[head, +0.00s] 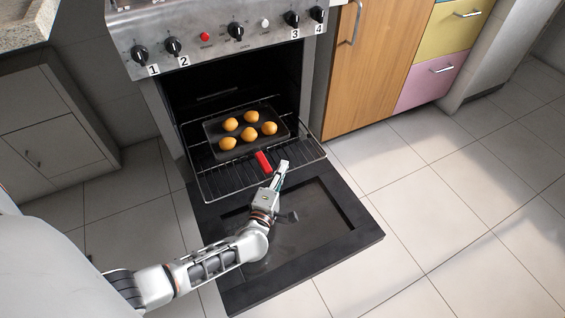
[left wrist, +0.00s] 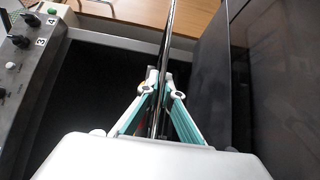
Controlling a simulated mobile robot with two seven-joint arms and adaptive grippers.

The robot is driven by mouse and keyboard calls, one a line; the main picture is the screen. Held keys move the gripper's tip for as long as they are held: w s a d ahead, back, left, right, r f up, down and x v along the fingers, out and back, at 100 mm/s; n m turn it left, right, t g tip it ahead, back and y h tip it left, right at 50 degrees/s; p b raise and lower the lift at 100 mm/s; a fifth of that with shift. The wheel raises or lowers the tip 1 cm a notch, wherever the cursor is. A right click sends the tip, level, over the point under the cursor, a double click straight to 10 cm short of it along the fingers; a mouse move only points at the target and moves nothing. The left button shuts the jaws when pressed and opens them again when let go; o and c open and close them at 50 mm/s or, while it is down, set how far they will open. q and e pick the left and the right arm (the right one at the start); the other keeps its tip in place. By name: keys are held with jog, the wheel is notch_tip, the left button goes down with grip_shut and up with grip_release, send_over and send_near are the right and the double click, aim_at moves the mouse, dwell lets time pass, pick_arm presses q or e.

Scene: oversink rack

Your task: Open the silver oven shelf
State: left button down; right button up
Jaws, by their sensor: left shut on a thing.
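The silver oven shelf (head: 228,183) is a wire rack that sticks out of the oven over the lowered door. A dark tray (head: 213,129) with several round golden buns rests on it, partly outside the cavity. My left gripper (head: 283,168) is at the shelf's front part, right of a red piece (head: 264,162) on the rack. In the left wrist view my gripper (left wrist: 159,80) has its fingers closed on the shelf (left wrist: 169,35), which shows edge-on between them. The exact contact is small and partly hidden by the fingers. My right gripper is not in view.
The black oven door (head: 300,265) lies open below the shelf. The control panel (head: 215,35) with knobs is above. A wooden cabinet (head: 370,60) and yellow and pink drawers stand right, a grey cabinet (head: 50,135) left. The tiled floor right of the door is clear.

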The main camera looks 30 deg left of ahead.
pick_arm(q)
jog(key=c, duration=2.2)
grip_release()
jog(key=shift+c, duration=0.2)
jog(key=v, duration=0.7)
jog(key=shift+s, duration=0.25)
jog(key=shift+d, duration=0.1)
